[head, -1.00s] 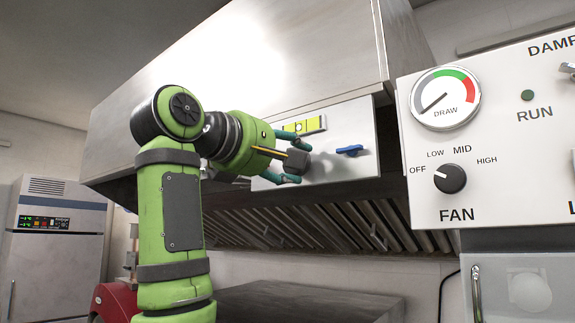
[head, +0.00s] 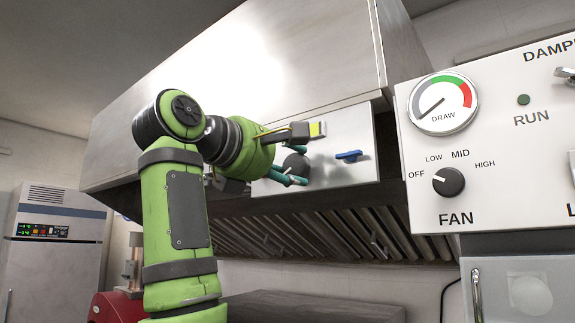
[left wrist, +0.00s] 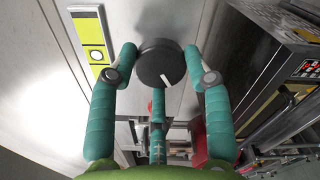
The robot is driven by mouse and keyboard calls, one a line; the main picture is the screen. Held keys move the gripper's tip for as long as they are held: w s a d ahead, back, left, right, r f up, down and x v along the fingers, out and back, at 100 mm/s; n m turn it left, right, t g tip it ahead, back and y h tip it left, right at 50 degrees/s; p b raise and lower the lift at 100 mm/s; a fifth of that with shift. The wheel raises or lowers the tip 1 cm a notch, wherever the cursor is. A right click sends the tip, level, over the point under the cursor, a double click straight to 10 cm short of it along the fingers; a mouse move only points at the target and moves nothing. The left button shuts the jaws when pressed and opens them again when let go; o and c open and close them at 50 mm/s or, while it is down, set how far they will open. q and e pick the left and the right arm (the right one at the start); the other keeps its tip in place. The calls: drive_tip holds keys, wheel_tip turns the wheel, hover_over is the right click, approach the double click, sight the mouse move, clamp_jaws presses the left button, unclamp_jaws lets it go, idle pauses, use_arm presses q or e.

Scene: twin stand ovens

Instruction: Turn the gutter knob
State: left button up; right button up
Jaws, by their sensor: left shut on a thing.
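The gutter knob is a round black knob (head: 294,162) on a pale panel (head: 342,176) under the hood's front. In the left wrist view the knob (left wrist: 160,63) shows a white pointer mark near its lower edge, slanting down and right. My left gripper (head: 297,166) has its teal fingers on both sides of the knob and is shut on it. In the left wrist view the fingertips (left wrist: 159,66) flank the knob, and a third finger shows below it. My right gripper is not in view.
A blue lever (head: 348,155) sits right of the knob. A yellow label (head: 317,129) is partly hidden by my gripper. At right stands a control panel (head: 515,150) with a FAN dial (head: 448,182) and DRAW gauge (head: 443,104). Slanted hood filters (head: 330,231) lie below.

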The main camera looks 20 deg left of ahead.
use_arm(q)
drive_tip(key=o, duration=1.2)
drive_tip(key=shift+c, duration=0.2)
drive_tip(key=v, duration=1.2)
drive_tip(key=shift+r, duration=0.1)
